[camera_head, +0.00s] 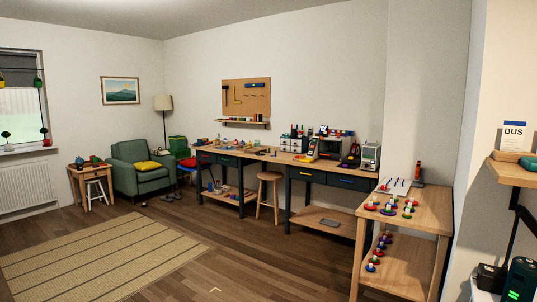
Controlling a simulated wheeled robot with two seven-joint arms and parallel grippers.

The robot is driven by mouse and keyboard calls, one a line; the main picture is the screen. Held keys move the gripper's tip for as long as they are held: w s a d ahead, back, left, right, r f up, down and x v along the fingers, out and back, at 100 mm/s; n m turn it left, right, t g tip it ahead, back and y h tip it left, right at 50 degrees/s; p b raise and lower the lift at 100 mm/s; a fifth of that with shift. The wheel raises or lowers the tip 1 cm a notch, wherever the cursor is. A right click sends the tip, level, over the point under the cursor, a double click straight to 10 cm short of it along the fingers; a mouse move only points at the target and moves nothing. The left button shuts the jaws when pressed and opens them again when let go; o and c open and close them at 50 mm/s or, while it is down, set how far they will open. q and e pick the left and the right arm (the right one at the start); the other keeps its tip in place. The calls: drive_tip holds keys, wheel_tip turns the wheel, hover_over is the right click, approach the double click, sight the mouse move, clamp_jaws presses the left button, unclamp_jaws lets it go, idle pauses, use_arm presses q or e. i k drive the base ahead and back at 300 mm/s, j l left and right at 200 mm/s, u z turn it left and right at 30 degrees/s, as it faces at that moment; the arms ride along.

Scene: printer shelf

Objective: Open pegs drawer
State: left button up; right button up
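Neither of my grippers shows in the head view. Two long workbenches stand along the back wall, with dark drawers under their tops. The nearer bench has a left drawer (307,176) and a right drawer (349,183) with a blue strip on its front. The farther bench has a left drawer (206,157) with a reddish strip and a right drawer (229,161). All these drawers look shut. I cannot read any label, so I cannot tell which one is the pegs drawer.
A wooden side table (432,208) at right holds several coloured pegs and rings, with more on its lower shelf. A stool (269,177) stands between the benches. An armchair (139,165) is at the back left. Floor in front of the nearer bench is clear.

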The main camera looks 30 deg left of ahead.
sight(288, 147)
drive_tip(key=i+j+u, duration=0.3)
drive_tip(key=i, duration=0.3)
drive_tip(key=i+j+u, duration=0.3)
drive_tip(key=i, duration=0.3)
drive_tip(key=i+u, duration=0.35)
drive_tip(key=i, duration=3.05)
